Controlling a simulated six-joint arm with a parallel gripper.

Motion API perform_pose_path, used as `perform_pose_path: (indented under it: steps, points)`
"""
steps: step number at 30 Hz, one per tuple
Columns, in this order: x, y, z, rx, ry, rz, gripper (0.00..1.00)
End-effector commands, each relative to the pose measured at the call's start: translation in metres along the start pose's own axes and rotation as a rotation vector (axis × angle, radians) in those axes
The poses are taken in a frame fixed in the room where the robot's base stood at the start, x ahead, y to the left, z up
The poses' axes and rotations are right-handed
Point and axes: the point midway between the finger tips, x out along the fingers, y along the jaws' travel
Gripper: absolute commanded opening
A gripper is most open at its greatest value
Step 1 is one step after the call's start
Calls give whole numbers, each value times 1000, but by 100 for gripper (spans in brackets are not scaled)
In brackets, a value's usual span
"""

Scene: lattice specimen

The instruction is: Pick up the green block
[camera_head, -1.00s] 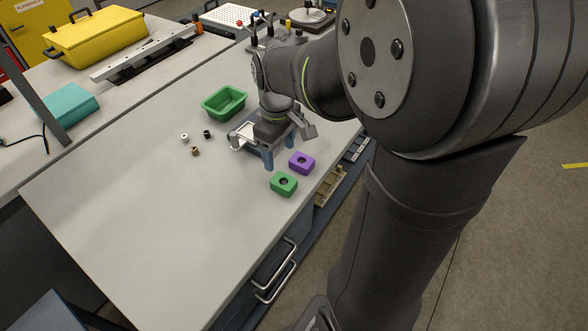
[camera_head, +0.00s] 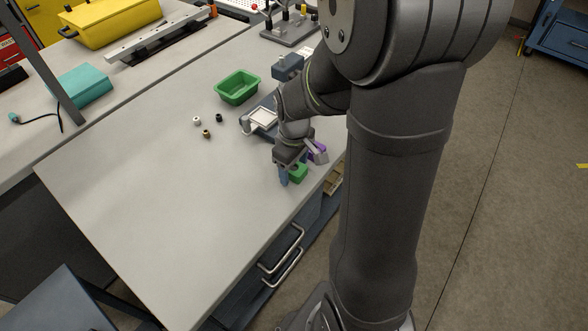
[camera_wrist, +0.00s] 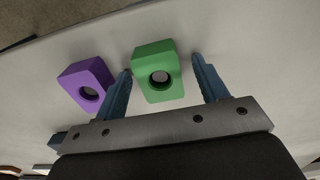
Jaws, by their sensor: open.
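The green block (camera_wrist: 157,72) has a round hole in its face and lies on the table. In the wrist view it sits between the two blue fingers of my gripper (camera_wrist: 162,80), nearer the left finger, with a gap to the right finger. In the head view the green block (camera_head: 298,173) is partly hidden by my gripper (camera_head: 291,172), which is low over it. My gripper is open and holds nothing.
A green bin (camera_head: 237,88) stands farther back on the table (camera_head: 150,190). A white-topped small fixture (camera_head: 263,118) is behind my gripper. Small white, black and brown pieces (camera_head: 206,133) lie to the left. The table's left front is clear.

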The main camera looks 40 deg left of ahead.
Motion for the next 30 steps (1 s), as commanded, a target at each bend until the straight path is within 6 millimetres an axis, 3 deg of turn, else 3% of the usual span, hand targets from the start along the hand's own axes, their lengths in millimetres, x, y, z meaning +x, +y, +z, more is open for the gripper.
perform_pose_path:
  steps: [3,10,23,30]
  points:
    - [0,0,0,0,0,0,62]
    - [0,0,0,0,0,0,18]
    - [-8,0,-1,0,2,2,17]
    - [-44,1,-1,0,5,4,17]
